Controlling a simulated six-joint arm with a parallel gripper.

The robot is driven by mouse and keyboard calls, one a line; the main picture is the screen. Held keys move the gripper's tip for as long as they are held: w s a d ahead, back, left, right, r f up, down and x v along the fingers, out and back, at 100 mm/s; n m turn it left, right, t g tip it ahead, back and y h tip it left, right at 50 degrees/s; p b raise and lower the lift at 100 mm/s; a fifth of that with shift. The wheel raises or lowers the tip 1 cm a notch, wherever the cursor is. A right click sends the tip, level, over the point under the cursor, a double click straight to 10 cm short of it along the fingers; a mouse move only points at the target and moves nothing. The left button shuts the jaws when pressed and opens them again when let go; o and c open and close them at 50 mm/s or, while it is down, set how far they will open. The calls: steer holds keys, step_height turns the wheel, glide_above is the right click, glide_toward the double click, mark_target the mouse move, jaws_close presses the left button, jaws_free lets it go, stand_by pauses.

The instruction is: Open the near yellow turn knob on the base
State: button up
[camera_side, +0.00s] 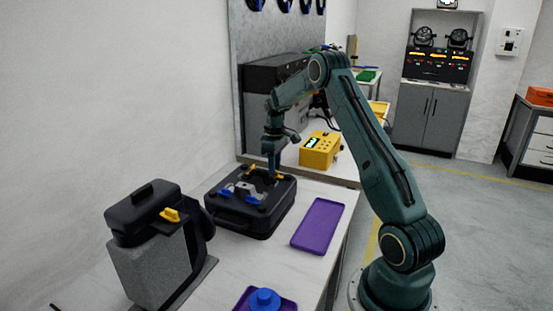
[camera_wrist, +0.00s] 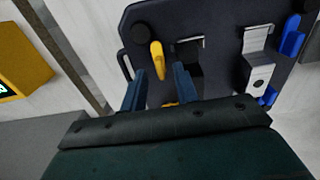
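The black base (camera_side: 240,220) lies on the white table in the side view and fills the upper right of the wrist view (camera_wrist: 225,80). A yellow turn knob (camera_wrist: 157,60) stands near its corner, just past my fingertips in the picture. A second yellow piece (camera_wrist: 170,104) is mostly hidden behind my gripper. In the side view a yellow knob (camera_side: 279,176) shows beside my fingers. I cannot tell which yellow knob is the near one. My gripper (camera_wrist: 160,72) points down over the base (camera_side: 272,172), its two blue fingers apart with a gap between them. Contact cannot be told.
Blue levers (camera_wrist: 292,35) and a grey bracket (camera_wrist: 258,70) are on the base. A purple tray (camera_side: 318,226) lies to its right. A yellow box (camera_side: 319,150) stands behind.

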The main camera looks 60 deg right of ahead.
step_height(320, 180, up, 13)
stand_by(0.5)
steer(key=shift+f, duration=0.1)
steer(key=s+a+r+t, duration=0.1)
steer(key=s+a+r, duration=0.1)
steer(key=a+r, duration=0.35)
steer(key=s+a+r+t+h, duration=0.1)
steer(key=s+a+r, duration=0.1)
steer(key=a, duration=0.7)
steer(key=s+a+r, duration=0.3)
steer(key=a+r, duration=0.1)
steer(key=a, duration=0.3)
steer(key=s+a+f+t, duration=0.1)
steer(key=s+a+f, duration=0.1)
steer(key=s+a, duration=0.5)
steer(key=s+a+f+t+y, duration=0.1)
steer(key=s+a+f+t, duration=0.1)
steer(key=s+a, duration=0.5)
steer(key=s, duration=0.3)
steer(key=shift+s+t, duration=0.3)
steer(key=shift+s, duration=0.1)
